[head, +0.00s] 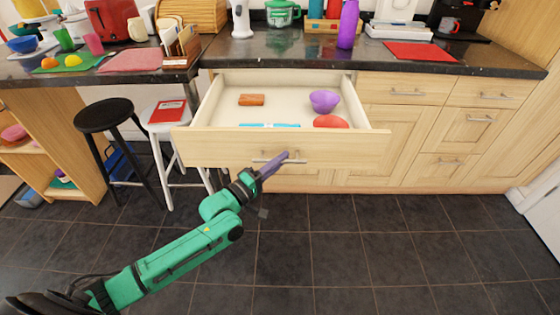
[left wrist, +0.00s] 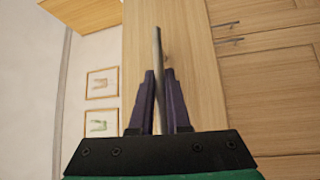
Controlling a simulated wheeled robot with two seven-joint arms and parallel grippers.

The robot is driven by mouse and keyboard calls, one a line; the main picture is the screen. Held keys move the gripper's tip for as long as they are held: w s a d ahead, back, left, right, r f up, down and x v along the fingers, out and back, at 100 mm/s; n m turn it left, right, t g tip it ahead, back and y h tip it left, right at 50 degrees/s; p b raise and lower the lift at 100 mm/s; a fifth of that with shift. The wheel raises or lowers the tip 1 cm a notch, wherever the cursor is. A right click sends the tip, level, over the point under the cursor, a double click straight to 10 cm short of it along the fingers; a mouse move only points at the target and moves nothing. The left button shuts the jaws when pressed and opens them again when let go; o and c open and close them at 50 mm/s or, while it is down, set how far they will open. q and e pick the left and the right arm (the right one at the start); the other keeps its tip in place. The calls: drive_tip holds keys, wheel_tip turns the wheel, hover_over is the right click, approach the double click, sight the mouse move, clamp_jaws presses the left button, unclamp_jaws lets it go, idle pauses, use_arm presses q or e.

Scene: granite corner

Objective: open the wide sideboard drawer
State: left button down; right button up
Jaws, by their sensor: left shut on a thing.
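The wide sideboard drawer (head: 205,146) stands pulled well out from the cabinet in the head view. Its front also shows in the left wrist view (left wrist: 205,75). Its bar handle (head: 262,160) runs between the fingers in the left wrist view (left wrist: 158,60). My left gripper (head: 280,160) is at the drawer front, its purple fingers shut on the handle. Inside the drawer lie a brown block (head: 251,100), a purple bowl (head: 324,102), a red rounded thing (head: 330,121) and a flat blue thing (head: 270,125). My right gripper is not in view.
A black stool (head: 103,115) and a white stool (head: 160,118) with a red book (head: 167,110) stand left of the drawer. The dark counter (head: 390,55) above holds a purple bottle (head: 348,25) and a red mat (head: 421,51). The tiled floor (head: 380,250) in front is clear.

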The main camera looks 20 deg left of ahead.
use_arm(q)
drive_tip(key=c, duration=0.9)
unclamp_jaws()
drive_tip(key=p+v, duration=0.1)
drive_tip(key=v, duration=1.3)
drive_tip(key=shift+s+a, duration=0.2)
